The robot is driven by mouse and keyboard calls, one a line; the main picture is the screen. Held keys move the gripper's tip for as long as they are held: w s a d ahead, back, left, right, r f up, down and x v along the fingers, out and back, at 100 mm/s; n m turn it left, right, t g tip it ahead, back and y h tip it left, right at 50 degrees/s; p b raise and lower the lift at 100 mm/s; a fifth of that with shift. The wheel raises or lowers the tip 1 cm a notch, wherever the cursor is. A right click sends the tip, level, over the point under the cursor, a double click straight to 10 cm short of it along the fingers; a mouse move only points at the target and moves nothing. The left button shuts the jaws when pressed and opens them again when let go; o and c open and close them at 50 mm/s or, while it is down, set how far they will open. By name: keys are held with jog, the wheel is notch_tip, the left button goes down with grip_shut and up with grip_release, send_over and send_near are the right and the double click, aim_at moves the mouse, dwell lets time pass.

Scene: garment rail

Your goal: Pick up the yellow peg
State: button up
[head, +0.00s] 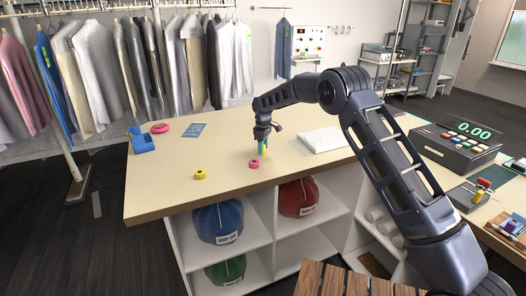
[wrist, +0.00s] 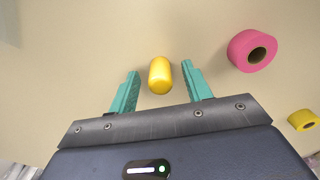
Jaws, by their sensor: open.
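The yellow peg (wrist: 160,76) is a short rounded yellow piece on the tabletop in the wrist view. It lies between and slightly beyond the tips of my gripper (wrist: 160,82), whose two teal fingers are apart. There is a visible gap on each side of the peg. In the head view my gripper (head: 264,146) points down over the table, and a bit of yellow shows at its fingers; the peg is mostly hidden there.
A pink tape roll (wrist: 252,50) lies close to the right of the peg, with a yellow roll (wrist: 303,120) farther off.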

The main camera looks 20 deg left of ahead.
jog(key=c, duration=1.1)
jog(key=shift+o, duration=0.2)
